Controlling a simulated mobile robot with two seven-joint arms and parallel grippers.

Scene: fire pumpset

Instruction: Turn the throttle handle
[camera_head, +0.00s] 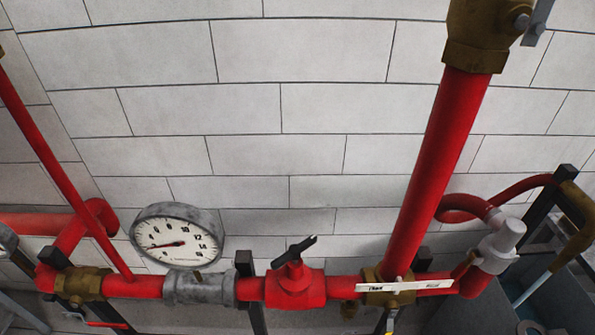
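A black handle (295,251), likely the throttle handle, sits on top of a red valve body (295,287) in the horizontal red pipe, at the lower middle of the head view. The handle lies tilted, its right end higher than its left. Neither of my grippers is in view, and nothing touches the handle.
A round gauge (178,236) stands left of the valve, above a grey fitting (199,288). A thick red pipe (437,175) rises on the right to a brass valve (478,35). A tiled wall (280,110) stands behind.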

